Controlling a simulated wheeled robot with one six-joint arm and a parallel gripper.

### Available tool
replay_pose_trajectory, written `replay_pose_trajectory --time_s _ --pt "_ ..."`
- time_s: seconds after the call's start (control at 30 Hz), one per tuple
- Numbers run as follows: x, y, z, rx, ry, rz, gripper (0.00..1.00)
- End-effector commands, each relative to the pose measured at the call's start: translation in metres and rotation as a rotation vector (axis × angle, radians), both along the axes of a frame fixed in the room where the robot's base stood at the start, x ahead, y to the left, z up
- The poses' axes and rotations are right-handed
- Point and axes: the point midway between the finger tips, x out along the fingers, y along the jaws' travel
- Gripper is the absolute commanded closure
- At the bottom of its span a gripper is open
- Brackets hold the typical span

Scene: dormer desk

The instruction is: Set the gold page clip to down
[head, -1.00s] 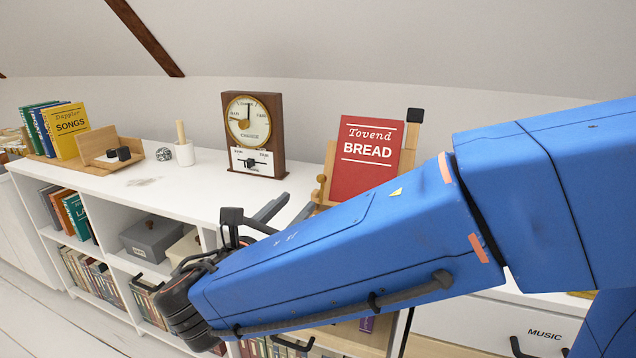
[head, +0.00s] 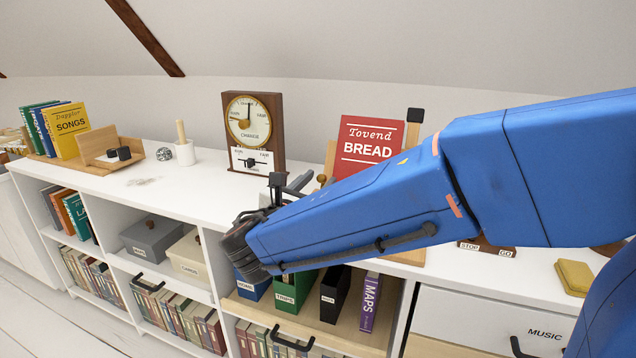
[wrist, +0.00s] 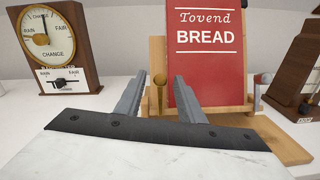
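The gold page clip (wrist: 159,80) is on the left side of the wooden book stand (wrist: 157,50) that holds the red Tovend Bread book (wrist: 208,45). Its round knob is at the top of a short stem, which points up. In the wrist view my gripper (wrist: 158,76) is open and empty, and the clip shows between its two fingers. I cannot tell how far beyond the fingertips it is. In the head view my gripper (head: 293,182) is just left of the clip knob (head: 321,178), and my arm hides the stand's lower part.
A silver clip (wrist: 263,78) is on the stand's right side. A wooden barometer (head: 252,132) stands to the left on the white shelf top (head: 205,195). A brown wooden piece (wrist: 298,65) is at the right.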

Motion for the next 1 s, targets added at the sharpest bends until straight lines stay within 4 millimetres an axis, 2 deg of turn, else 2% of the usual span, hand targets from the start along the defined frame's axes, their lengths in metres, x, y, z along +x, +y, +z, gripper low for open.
replay_pose_trajectory --time_s 0.33,0.47,0.5,0.77,1.0 --pt "0.0027 -0.0013 -0.0001 0.0 0.0 -0.001 0.65" --pt "0.0026 -0.0012 -0.0002 0.0 0.0 -0.001 0.96" --pt "0.0026 -0.0012 -0.0002 0.0 0.0 -0.001 1.0" --pt "0.0024 -0.0015 -0.0004 0.011 -0.003 -0.006 1.0" --pt "0.0008 -0.0053 -0.0007 0.088 -0.032 -0.045 1.0"
